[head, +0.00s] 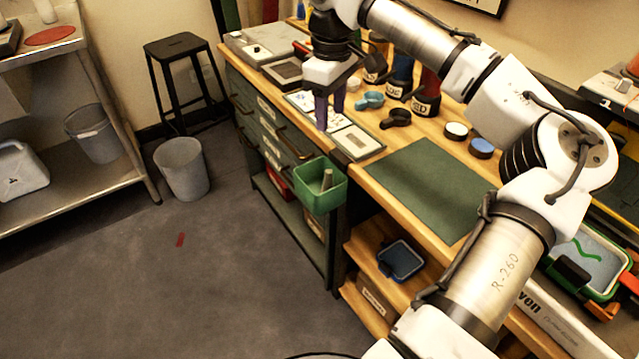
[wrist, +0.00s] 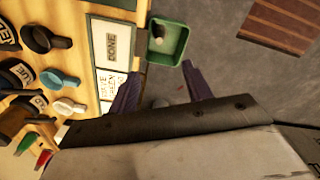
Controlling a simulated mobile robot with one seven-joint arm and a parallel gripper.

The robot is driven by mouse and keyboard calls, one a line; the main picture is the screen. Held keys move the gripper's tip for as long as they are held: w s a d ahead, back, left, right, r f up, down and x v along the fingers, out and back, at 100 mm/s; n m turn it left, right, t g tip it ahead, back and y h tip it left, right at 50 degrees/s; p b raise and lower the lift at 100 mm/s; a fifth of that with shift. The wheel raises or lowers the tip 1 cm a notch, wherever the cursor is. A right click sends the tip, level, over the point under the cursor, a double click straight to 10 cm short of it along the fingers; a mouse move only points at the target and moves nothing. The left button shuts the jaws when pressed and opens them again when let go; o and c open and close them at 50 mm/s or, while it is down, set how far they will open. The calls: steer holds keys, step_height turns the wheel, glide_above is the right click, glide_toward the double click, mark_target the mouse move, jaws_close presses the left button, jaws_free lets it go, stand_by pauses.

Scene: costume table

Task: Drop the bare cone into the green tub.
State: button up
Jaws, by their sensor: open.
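The green tub (head: 318,203) hangs at the bench's front edge; it also shows in the wrist view (wrist: 178,57). A plain grey-green cone (head: 327,179) stands in the tub, its narrow top above the rim. In the wrist view the cone (wrist: 158,32) is small and seen from above, inside the tub's walls. My gripper (head: 330,121) is above the bench's front edge, higher than the tub and apart from it. Its purple fingers (wrist: 160,70) are spread with nothing between them. The cone's base is hidden by the tub wall in the head view.
Pale cards (head: 357,142) lie below my gripper. Blue and black ring-shaped items (head: 396,118) and labelled bottles (head: 427,95) stand farther back on the bench. A green mat (head: 425,190) is clear. A grey bin (head: 182,168) stands on the open floor to the left.

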step_height(320, 180, up, 8)
stand_by(0.5)
